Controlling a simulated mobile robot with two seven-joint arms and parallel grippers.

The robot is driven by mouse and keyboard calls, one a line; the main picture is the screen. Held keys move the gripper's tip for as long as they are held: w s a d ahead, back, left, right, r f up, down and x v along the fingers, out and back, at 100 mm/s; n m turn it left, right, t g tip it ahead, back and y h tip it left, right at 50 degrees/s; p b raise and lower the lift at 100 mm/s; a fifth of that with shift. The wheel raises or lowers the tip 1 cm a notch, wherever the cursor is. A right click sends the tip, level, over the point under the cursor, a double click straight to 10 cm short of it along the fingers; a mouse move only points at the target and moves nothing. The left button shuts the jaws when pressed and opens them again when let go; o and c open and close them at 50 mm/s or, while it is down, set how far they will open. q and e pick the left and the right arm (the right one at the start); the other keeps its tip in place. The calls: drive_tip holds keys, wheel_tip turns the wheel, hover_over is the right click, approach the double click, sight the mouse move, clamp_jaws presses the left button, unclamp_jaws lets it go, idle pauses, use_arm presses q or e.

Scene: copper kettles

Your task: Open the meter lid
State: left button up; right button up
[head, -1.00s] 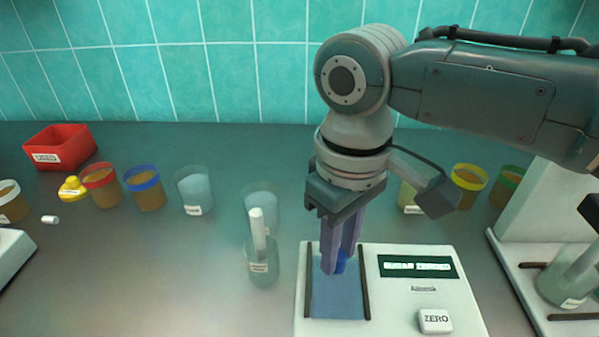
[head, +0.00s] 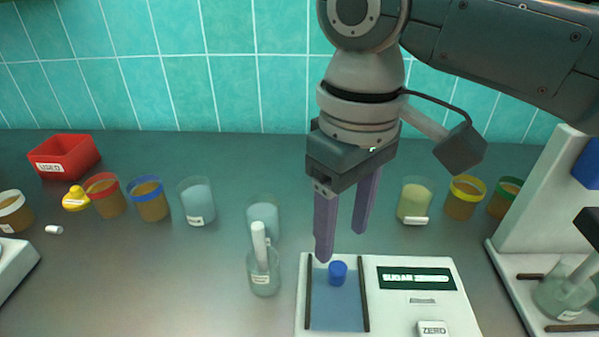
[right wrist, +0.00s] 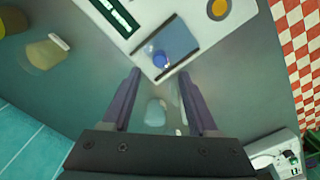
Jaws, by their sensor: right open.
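The white meter (head: 400,300) lies on the counter at the lower right, with a dark green display and a ZERO button. Its blue lid (head: 336,305) lies flat between two dark rails, with a round blue knob (head: 338,272) near the far edge. In the right wrist view the lid (right wrist: 178,38) and knob (right wrist: 160,59) show beyond the fingertips. My right gripper (head: 343,246) is open and empty, above and behind the knob, not touching it. It also shows in the right wrist view (right wrist: 160,78), fingers wide apart. My left gripper is out of view.
A glass beaker with a white stick (head: 264,272) stands just left of the meter. Several cups and jars line the back, with a red USED bin (head: 64,156) at far left. A white stand (head: 560,200) is at right.

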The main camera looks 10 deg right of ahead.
sight(338, 268)
drive_tip(key=shift+r, duration=1.9)
